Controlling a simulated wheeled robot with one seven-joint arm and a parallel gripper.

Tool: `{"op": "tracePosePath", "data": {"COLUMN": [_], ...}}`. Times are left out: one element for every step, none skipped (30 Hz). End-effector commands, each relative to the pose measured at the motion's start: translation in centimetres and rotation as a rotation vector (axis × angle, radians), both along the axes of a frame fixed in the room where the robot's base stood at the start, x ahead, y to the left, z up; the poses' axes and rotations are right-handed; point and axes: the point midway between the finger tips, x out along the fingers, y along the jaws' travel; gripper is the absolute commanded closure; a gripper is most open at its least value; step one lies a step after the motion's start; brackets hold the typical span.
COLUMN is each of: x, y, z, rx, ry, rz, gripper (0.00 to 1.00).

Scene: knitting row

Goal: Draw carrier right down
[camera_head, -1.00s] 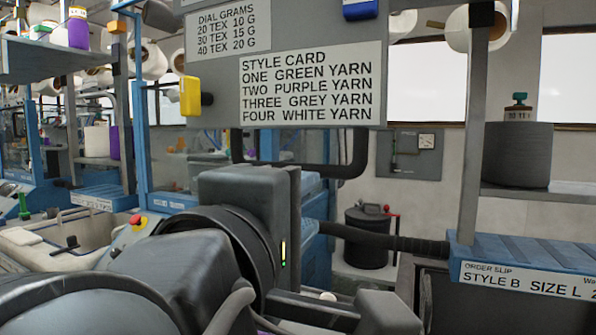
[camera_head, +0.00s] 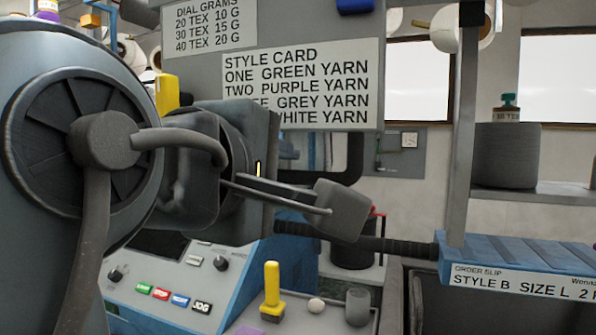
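No part can be clearly told as the carrier. A yellow block (camera_head: 167,92) sits at the left edge of the grey sign panel, partly behind my arm. My arm hides much of the machine on the left.
Below is a control panel (camera_head: 190,285) with coloured buttons, a JOG button and knobs. A yellow-handled piece (camera_head: 271,285), a white ball (camera_head: 316,305) and a grey cup (camera_head: 358,305) are right of it.

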Motion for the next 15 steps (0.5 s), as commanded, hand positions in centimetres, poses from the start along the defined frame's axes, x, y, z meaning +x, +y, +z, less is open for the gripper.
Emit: {"op": "tracePosePath", "data": {"x": [0.34, 0.5, 0.64, 0.71, 0.75, 0.79, 0.79, 0.79, 0.79, 0.78, 0.78, 0.78, 0.77, 0.77, 0.77], "y": [-0.11, -0.18, -0.23, -0.27, -0.28, -0.3, -0.3, -0.3, -0.3, -0.28, -0.28, -0.28, -0.28, -0.28, -0.28], "z": [-0.02, -0.06, -0.13, -0.15, -0.17, -0.18, -0.19, -0.19, -0.19, -0.19, -0.19, -0.19, -0.18, -0.17, -0.17], "rx": [0.0, 0.001, 0.001, 0.001, 0.001, 0.001, 0.001, 0.001, 0.001, 0.001, 0.001, 0.001, 0.001, 0.001, 0.001], "ry": [0.0, 0.0, 0.0, 0.0, 0.0, 0.0, 0.0, 0.0, 0.0, -0.001, -0.001, -0.001, -0.001, -0.001, -0.001], "rz": [0.001, 0.001, 0.001, 0.001, 0.001, 0.001, 0.001, 0.001, 0.001, 0.001, 0.001, 0.001, 0.001, 0.001, 0.001], "gripper": [0.61, 0.61, 0.61, 0.61, 0.61, 0.61, 0.61, 0.61, 0.61, 0.61, 0.61, 0.63, 0.66, 0.69, 0.72]}}
